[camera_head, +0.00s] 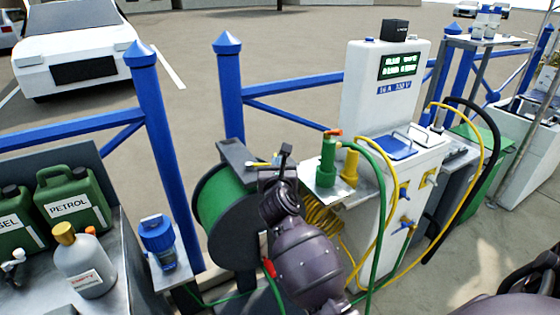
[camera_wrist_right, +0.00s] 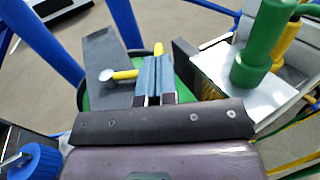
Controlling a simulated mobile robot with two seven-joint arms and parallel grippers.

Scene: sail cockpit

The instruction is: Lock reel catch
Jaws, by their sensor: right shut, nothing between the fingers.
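The green hose reel (camera_head: 212,205) stands left of centre in the head view, with a dark side disc and a grey top plate (camera_head: 236,152). On the plate is the reel catch (camera_head: 257,164), a small yellow lever with a pale round knob. In the wrist view the catch (camera_wrist_right: 125,74) points left, and another yellow piece shows behind the fingertips. My right gripper (camera_head: 285,155) is shut and empty over the top of the reel. In the wrist view its fingertips (camera_wrist_right: 153,64) overlap the yellow parts; I cannot tell whether they touch. My left gripper is not in view.
Right of the reel, a pale shelf (camera_head: 343,190) holds green and yellow hose fittings beside the white service pedestal (camera_head: 375,95). Yellow and green hoses hang there. Blue railing posts (camera_head: 160,150) stand behind.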

